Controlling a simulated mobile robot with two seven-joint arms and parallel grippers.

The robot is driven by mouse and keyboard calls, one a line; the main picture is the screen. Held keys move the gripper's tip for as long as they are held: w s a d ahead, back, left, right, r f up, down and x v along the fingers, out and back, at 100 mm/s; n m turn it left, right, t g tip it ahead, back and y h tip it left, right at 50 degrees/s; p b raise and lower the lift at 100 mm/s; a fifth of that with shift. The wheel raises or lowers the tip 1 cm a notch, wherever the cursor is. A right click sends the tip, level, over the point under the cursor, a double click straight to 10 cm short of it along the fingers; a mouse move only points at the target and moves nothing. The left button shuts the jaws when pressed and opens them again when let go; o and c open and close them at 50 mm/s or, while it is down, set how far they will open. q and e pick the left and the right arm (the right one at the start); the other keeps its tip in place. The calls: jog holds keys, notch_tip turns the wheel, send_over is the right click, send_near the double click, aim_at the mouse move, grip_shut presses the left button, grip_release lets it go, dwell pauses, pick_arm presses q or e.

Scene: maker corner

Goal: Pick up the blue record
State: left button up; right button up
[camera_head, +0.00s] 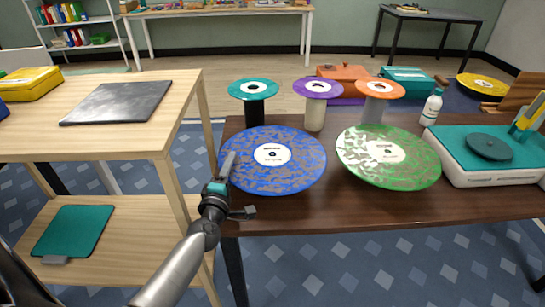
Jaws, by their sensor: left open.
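The blue record (298,174) is a large speckled disc with a white label, at the left end of the dark brown table. It seems to sit raised above the tabletop, but what is under it is hidden. My left gripper (230,172) is at the record's left edge, with one finger pointing up beside or over the rim. It is open, and I cannot tell whether it touches the record. My right gripper is not in view.
A green record (412,170) sits close to the right of the blue one. Small teal (254,89), purple (317,88) and orange (379,88) discs stand on posts behind. A turntable (465,165) is at right. A wooden shelf table (165,110) stands left.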

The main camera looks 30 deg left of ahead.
pick_arm(q)
jog(key=shift+w+a, duration=0.1)
jog(key=shift+w, duration=0.15)
grip_shut()
dwell(1.4)
